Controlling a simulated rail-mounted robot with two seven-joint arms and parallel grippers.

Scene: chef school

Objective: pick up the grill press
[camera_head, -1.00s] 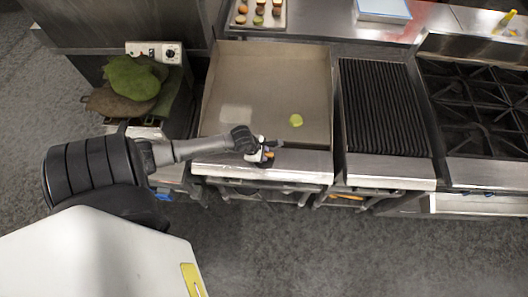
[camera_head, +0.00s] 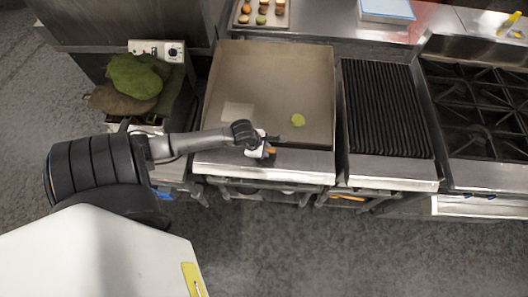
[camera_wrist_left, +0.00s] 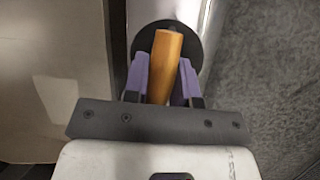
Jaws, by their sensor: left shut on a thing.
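The grill press (camera_wrist_left: 166,60) shows in the left wrist view as an orange-brown wooden handle over a dark round plate. The plate's lower part is hidden behind the handle and fingers. My left gripper (camera_wrist_left: 162,82) has its purple finger pads on both sides of the handle and is shut on it. In the head view my left gripper (camera_head: 268,148) is over the front ledge of the flat griddle, with a bit of the orange handle showing. I cannot tell whether the plate is clear of the ledge. My right gripper is not in view.
The griddle (camera_head: 268,85) holds a small yellow-green piece (camera_head: 298,120). A ribbed grill (camera_head: 385,110) and a burner stove (camera_head: 475,110) stand to the right. Green bags (camera_head: 137,78) lie at the left. A tray of small food items (camera_head: 262,14) is behind.

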